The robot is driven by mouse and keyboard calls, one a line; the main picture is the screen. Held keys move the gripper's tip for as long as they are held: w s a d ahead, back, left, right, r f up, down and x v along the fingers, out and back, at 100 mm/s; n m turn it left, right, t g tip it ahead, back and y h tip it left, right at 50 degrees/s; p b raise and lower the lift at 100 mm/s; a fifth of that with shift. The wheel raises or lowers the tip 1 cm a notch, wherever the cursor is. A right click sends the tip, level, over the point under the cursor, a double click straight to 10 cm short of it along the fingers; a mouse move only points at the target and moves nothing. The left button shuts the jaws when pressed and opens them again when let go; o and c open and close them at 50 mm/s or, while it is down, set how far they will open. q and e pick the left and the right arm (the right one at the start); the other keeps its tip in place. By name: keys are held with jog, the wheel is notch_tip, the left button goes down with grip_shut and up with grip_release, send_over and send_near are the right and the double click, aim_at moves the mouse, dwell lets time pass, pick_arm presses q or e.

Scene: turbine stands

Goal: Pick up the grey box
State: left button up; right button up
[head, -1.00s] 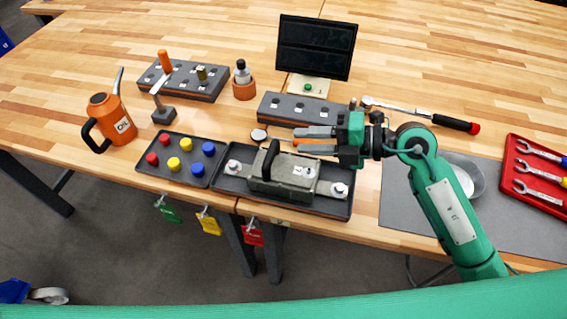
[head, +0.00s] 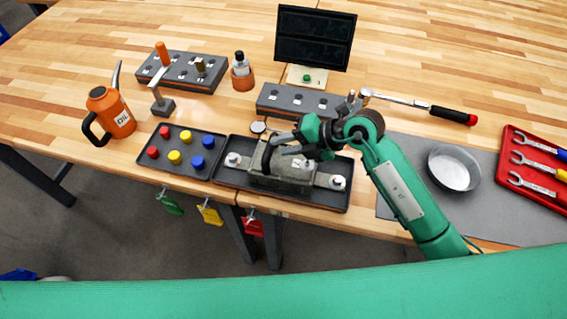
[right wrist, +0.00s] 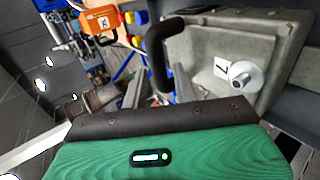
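The grey box (head: 287,172) sits in a dark tray (head: 333,199) at the front of the table and has a black arched handle (head: 267,154) on top. My right gripper (head: 282,144) is above the box with its fingers at the handle. In the right wrist view the handle (right wrist: 158,55) rises between the two spread fingers of my right gripper (right wrist: 158,88), apparently with gaps on both sides. The box (right wrist: 215,60) fills the upper right there, with a white knob and a number label. My left gripper is not in view.
A tray of red, yellow and blue knobs (head: 145,168) lies to the left, beside an orange oil can (head: 113,112). A dark block with holes (head: 275,92) lies behind the box. A round metal dish (head: 454,170) and a red wrench tray (head: 511,133) are at right.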

aim_at(273, 148)
jog(key=x, duration=0.2)
jog(key=p+x, duration=0.1)
jog(key=shift+a+p, duration=0.3)
jog(key=shift+a, duration=0.2)
jog(key=shift+a+f, duration=0.25)
grip_shut()
jog(key=shift+w+r, duration=0.15)
jog(key=shift+r, duration=0.6)
notch_tip(273, 148, up, 19)
jog(key=b, duration=0.3)
jog(key=shift+f+b, duration=0.15)
jog(key=shift+b, duration=0.2)
jog(key=shift+c, duration=1.2)
grip_release()
grip_shut()
